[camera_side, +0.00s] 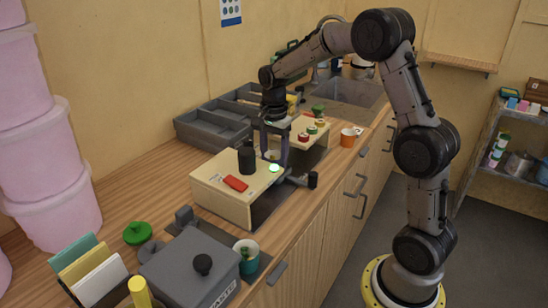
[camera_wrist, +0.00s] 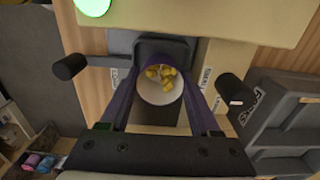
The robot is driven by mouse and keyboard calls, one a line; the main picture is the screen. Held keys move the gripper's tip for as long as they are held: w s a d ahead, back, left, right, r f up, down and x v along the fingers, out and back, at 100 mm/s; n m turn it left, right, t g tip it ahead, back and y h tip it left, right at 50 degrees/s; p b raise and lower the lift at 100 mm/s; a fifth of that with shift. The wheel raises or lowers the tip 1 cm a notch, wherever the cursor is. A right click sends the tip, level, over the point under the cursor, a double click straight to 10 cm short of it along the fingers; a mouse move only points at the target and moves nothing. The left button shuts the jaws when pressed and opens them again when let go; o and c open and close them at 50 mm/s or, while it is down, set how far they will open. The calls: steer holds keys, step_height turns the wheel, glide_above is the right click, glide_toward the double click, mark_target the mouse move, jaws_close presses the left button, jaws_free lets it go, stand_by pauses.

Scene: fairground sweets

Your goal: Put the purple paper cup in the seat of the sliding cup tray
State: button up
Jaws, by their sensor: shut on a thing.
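My gripper (camera_wrist: 160,90) is shut on a paper cup (camera_wrist: 158,92), one finger on each side of it. The cup is seen from above, with a white inside and several yellow pieces in it; its outer colour hardly shows. The cup is small between the fingers in the side view (camera_side: 272,155). The sliding cup tray (camera_wrist: 165,48) appears as a dark grey piece just beyond the cup, with black knobs out to the sides. The cup overlaps it in the wrist view, and I cannot tell whether they touch. The tray's seat is largely hidden.
A pale wooden box (camera_side: 222,205) carries a black cylinder (camera_side: 246,160), a red piece (camera_side: 235,183) and a lit green button (camera_side: 274,168). Grey compartment trays (camera_side: 208,128) stand behind.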

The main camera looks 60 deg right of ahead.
mark_target(274, 155)
steer(key=shift+f, duration=0.25)
steer(key=shift+f, duration=0.1)
steer(key=o, duration=1.4)
steer(key=shift+o, duration=0.2)
step_height(274, 155, up, 12)
steer(key=s+a+r+n+t, duration=0.2)
steer(key=s+a+r+n, duration=0.25)
steer(key=s, duration=0.25)
steer(key=s+a+f+n+t, duration=0.1)
steer(key=s+a+f+n, duration=0.2)
steer(key=s+n, duration=0.3)
steer(key=s+a+f+n+t, duration=0.2)
steer(key=s+a+n, duration=0.3)
steer(key=s, duration=0.6)
steer(key=shift+f+n+t, duration=0.3)
steer(key=shift+f+n, duration=0.2)
steer(key=shift+n, duration=0.75)
